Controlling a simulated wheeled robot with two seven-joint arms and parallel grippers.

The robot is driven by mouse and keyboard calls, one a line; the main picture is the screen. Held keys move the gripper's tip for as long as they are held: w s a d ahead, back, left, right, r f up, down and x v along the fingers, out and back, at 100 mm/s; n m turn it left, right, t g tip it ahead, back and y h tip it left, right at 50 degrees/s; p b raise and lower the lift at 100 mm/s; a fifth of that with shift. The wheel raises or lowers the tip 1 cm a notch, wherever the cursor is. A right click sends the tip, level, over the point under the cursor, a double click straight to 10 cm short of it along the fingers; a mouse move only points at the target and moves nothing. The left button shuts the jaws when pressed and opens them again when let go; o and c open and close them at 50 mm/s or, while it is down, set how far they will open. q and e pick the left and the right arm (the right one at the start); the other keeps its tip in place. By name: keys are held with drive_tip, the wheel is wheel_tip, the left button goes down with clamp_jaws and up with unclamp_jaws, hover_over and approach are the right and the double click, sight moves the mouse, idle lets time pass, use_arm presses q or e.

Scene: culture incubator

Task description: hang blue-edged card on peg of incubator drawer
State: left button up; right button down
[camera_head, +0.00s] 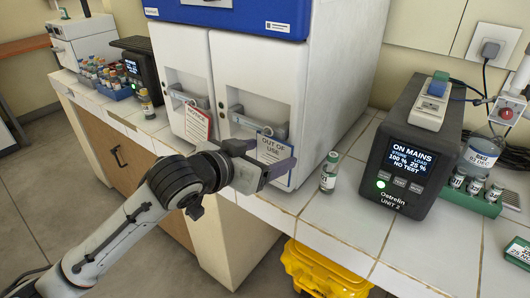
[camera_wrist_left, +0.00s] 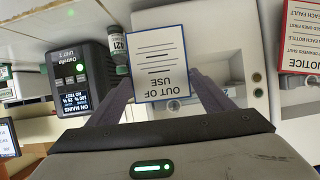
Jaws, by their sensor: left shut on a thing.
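The blue-edged card (camera_head: 273,150) reads "OUT OF USE" and stands in front of the right incubator drawer (camera_head: 252,82), just below its grey handle (camera_head: 252,124). My left gripper (camera_head: 268,165) is shut on the card. In the left wrist view the card (camera_wrist_left: 160,50) appears upside down between the two fingers of my left gripper (camera_wrist_left: 160,88). The card's top edge and the peg behind it are hidden, so I cannot tell whether the card touches the peg. My right gripper is not in view.
A red-edged "NOTICE" card (camera_head: 197,123) hangs on the left drawer. A green-capped vial (camera_head: 329,172) stands on the tiled bench (camera_head: 345,212) right of the gripper. The dark power unit (camera_head: 413,150) is further right. A yellow bin (camera_head: 320,270) is below the bench edge.

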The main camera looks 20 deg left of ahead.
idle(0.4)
use_arm(q)
drive_tip(key=o, duration=1.1)
drive_tip(key=v, duration=1)
drive_tip(key=s+f+n+g, duration=0.2)
drive_tip(key=s+f, duration=0.1)
drive_tip(key=f, duration=1.8)
drive_tip(key=s+f+g+y, duration=0.2)
drive_tip(key=s+f, duration=1.4)
drive_tip(key=f, duration=0.3)
drive_tip(key=shift+d, duration=0.3)
